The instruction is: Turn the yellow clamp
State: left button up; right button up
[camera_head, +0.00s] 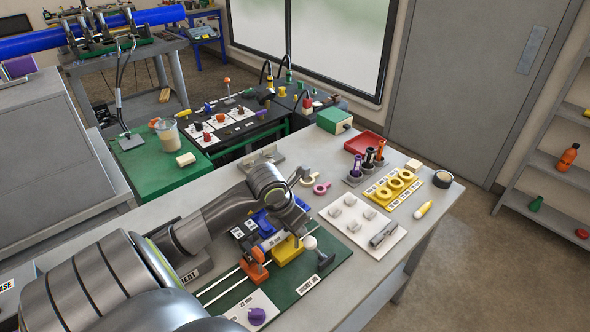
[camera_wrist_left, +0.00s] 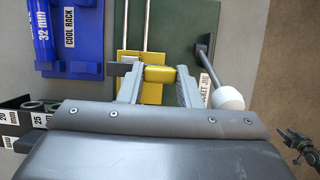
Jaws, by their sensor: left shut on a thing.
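The yellow clamp (camera_head: 287,251) sits on the green socket jig board (camera_head: 338,249), beside an orange clamp (camera_head: 254,269). In the left wrist view, the yellow bar on top of the clamp (camera_wrist_left: 158,74) lies between the two fingers of my left gripper (camera_wrist_left: 157,83), which is shut on it. In the head view my left gripper (camera_head: 291,228) comes down over the clamp from above, and its wrist partly hides the contact. My right gripper is in neither view.
A dark lever with a white ball (camera_wrist_left: 228,98) stands close to the right of my fingers. The blue cool rack (camera_wrist_left: 80,35) is on the other side. A white tray of pale parts (camera_head: 365,225) and yellow rings (camera_head: 393,187) lie to the right on the table.

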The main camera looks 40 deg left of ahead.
pick_arm(q)
jog(key=shift+a+f+m+b, duration=0.15)
jog(key=shift+m+b, duration=0.25)
jog(key=shift+b, duration=0.35)
jog(key=m+g+h+b, duration=0.1)
jog(key=m+b, duration=0.3)
jog(key=b, duration=0.2)
jog(key=m+g+h+b, duration=0.1)
jog(key=m+b, duration=0.3)
jog(key=b, duration=0.2)
jog(key=m+h+b, duration=0.1)
jog(key=m+b, duration=0.3)
jog(key=b, duration=0.2)
jog(key=shift+w+a+f+g+h+b, duration=0.1)
jog(key=shift+w+g+h+b, duration=0.2)
jog(key=shift+g+h, duration=0.1)
jog(key=shift+m+b, duration=0.35)
jog(key=shift+m, duration=0.15)
jog(key=shift+r+m+g, duration=0.2)
jog(key=shift+m+g, duration=0.1)
jog(key=shift+g, duration=0.1)
jog(key=shift+r+m, duration=0.1)
jog(key=shift+m, duration=0.3)
jog(key=shift+r+m+g+p, duration=0.15)
jog(key=shift+m+g+p, duration=0.25)
jog(key=shift+m+p, duration=0.3)
jog(key=shift+m+g+p, duration=0.3)
jog(key=shift+m+p, duration=0.5)
jog(key=shift+p, duration=0.25)
jog(key=shift+f, duration=0.2)
